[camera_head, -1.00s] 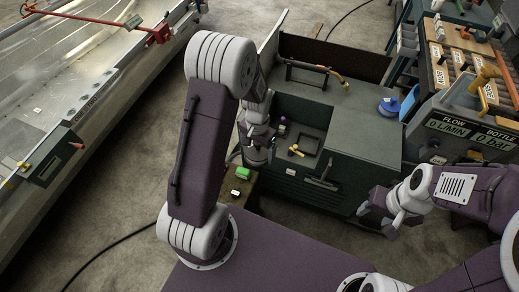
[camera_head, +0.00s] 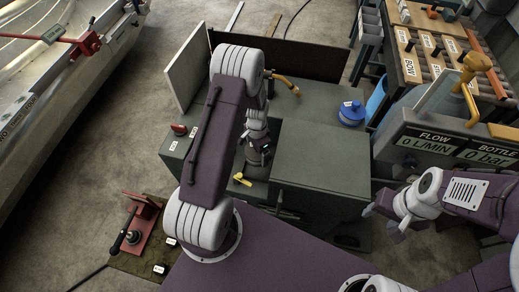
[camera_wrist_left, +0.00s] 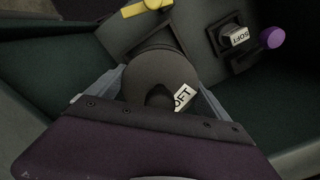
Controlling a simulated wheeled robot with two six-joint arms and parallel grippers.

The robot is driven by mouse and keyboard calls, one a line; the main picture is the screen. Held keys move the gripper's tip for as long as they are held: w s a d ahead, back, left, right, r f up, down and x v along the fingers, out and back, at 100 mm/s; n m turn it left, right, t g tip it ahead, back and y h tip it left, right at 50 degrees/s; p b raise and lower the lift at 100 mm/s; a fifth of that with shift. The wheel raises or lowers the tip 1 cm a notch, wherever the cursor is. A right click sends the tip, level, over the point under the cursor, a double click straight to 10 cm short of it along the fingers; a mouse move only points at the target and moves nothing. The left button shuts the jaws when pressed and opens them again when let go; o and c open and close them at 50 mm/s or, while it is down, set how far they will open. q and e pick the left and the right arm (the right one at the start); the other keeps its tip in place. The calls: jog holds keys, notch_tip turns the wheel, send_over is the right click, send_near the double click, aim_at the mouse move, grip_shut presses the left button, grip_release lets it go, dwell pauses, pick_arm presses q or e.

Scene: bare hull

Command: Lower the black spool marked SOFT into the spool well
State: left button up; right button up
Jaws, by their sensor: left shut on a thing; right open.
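The black spool (camera_wrist_left: 150,68) fills the middle of the left wrist view, with a white label reading "OFT" partly hidden. My left gripper (camera_wrist_left: 155,92) is shut on it, a finger on each side. In the head view my left gripper (camera_head: 260,143) is over the open recess of the green bench, and my arm hides much of it. The spool well cannot be made out under the spool. My right gripper (camera_head: 390,222) is open and empty, right of the bench.
A purple knob (camera_wrist_left: 272,37) and a yellow handle (camera_wrist_left: 146,8) are close to the spool. The green bench's closed top (camera_head: 320,155) lies right of the recess. A blue round container (camera_head: 351,113) stands behind it. A red clamp (camera_head: 138,225) is at lower left.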

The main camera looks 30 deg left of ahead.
pick_arm(q)
jog(key=shift+s+r, duration=0.15)
jog(key=shift+s, duration=0.05)
jog(key=shift+f, duration=0.3)
notch_tip(320, 180, down, 2)
jog(key=shift+f+b, duration=0.1)
jog(key=shift+b, duration=0.8)
notch_tip(320, 180, down, 5)
jog(key=b, duration=0.4)
jog(key=shift+f, duration=0.55)
jog(key=shift+f+b, duration=0.45)
jog(key=shift+f, duration=0.1)
jog(key=o, duration=1.7)
jog(key=shift+c, duration=0.2)
jog(key=shift+o, duration=0.2)
